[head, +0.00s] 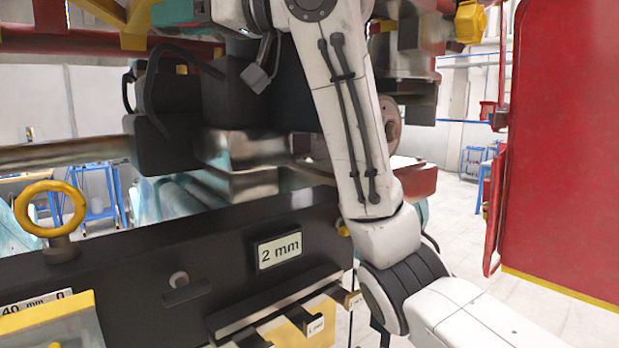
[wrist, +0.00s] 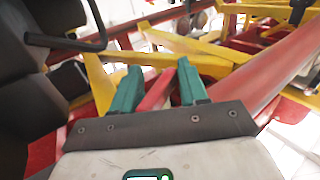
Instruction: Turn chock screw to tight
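No part in either view is clearly the chock screw. In the head view, a yellow ring on a dark stem (head: 50,208) stands upright on the dark machine block (head: 140,250) at left. A small grey knob (head: 180,281) sits on the block's front face. I cannot tell if either is the screw. My gripper (wrist: 157,78) shows in the wrist view with two teal fingers spread apart. A red bar (wrist: 157,97) shows in the gap, seemingly behind the fingers and not gripped.
A "2 mm" plate (head: 279,250) and yellow-fronted slots (head: 300,320) are on the block's front. A big red panel (head: 565,150) stands at right. In the wrist view, yellow beams (wrist: 185,62) and a red beam (wrist: 265,75) lie close beyond the fingers; dark blocks (wrist: 25,80) are left.

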